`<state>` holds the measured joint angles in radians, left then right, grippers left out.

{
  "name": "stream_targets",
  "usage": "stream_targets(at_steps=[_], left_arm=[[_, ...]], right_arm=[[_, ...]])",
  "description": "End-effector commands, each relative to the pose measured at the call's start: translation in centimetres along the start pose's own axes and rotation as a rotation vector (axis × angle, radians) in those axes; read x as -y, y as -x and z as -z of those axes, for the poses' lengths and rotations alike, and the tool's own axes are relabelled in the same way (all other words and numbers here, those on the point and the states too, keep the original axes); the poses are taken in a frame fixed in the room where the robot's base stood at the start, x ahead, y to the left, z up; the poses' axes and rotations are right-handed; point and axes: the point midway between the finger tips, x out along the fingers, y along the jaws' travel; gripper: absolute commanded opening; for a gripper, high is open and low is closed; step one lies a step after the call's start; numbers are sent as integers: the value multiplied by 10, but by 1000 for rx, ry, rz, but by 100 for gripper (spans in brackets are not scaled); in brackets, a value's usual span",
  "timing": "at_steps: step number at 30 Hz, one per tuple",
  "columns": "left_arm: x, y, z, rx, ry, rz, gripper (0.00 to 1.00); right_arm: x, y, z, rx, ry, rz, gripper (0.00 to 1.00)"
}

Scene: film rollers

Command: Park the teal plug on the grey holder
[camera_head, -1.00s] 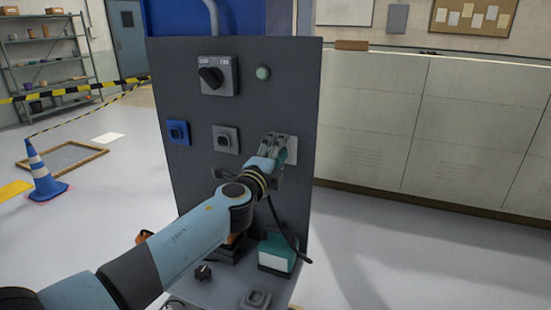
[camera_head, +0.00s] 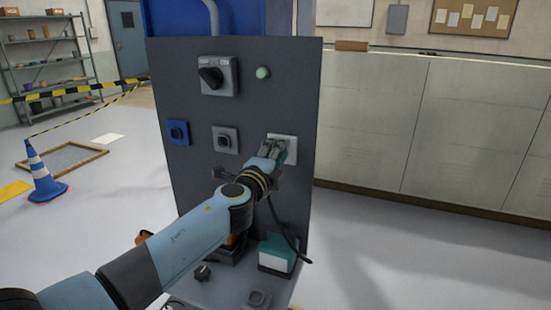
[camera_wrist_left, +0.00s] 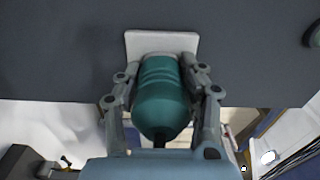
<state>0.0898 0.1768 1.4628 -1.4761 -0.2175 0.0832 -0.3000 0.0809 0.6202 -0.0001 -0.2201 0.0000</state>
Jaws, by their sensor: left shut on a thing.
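The teal plug (camera_wrist_left: 161,98) is between the two fingers of my left gripper (camera_head: 273,147), which is shut on it; the gripper also shows in the wrist view (camera_wrist_left: 158,78). The plug's far end is at or just in front of a pale plate (camera_wrist_left: 134,46) on the dark upright panel; I cannot tell if it is seated. The same plate (camera_head: 291,145) shows behind the gripper in the head view. A grey square fitting (camera_head: 226,139), possibly the grey holder, is on the panel to the left. My right gripper is not in view.
Another square fitting (camera_head: 257,299) is at the ledge's front.

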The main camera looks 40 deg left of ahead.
Motion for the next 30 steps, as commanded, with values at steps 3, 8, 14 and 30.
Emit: stream_targets(at_steps=[3, 8, 14, 30], left_arm=[[2, 0, 0, 0, 0, 3, 0], [2, 2, 0, 0, 0, 3, 0], [1, 10, 0, 0, 1, 2, 0], [1, 32, 0, -1, 0, 1, 0]], right_arm=[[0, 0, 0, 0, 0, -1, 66], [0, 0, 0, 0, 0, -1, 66], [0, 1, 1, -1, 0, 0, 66], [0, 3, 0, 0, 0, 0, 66]])
